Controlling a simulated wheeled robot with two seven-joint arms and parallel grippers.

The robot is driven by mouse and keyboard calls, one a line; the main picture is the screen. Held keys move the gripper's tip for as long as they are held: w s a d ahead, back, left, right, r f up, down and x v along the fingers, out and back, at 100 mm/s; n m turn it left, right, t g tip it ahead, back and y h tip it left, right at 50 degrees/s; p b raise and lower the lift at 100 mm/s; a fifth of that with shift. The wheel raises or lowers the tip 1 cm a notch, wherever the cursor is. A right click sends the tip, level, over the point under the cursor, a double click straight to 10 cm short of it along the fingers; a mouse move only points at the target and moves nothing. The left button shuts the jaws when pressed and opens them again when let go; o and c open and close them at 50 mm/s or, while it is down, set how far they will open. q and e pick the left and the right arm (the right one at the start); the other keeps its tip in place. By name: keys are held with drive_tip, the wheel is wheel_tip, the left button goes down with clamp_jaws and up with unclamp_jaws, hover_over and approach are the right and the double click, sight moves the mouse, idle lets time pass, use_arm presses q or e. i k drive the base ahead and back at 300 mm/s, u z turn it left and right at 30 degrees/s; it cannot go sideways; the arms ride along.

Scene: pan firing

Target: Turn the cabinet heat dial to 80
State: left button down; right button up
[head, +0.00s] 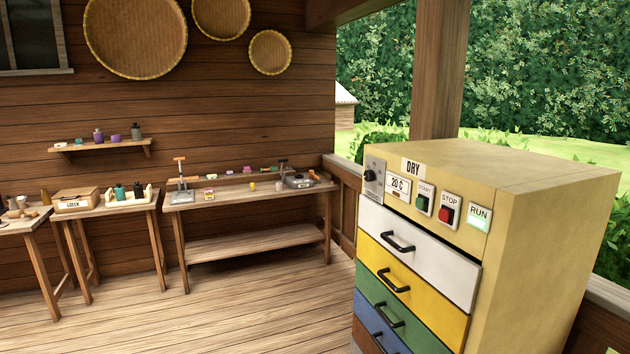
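The cabinet (545,190) is a tall yellow-beige box at the right, labelled DRY (413,167). Its heat dial (370,175) is a small dark knob on a grey plate at the left end of the front panel. Neither of my grippers shows in the head view.
White (420,258), yellow (415,298), green and blue drawers with black handles fill the cabinet front below the panel. A workbench (245,190) with tools and smaller tables stand along the back wall. The plank floor (240,315) left of the cabinet is clear.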

sight(369, 175)
drive_tip(key=u, duration=0.65)
drive_tip(key=i, duration=2.5)
drive_tip(key=z, duration=1.15)
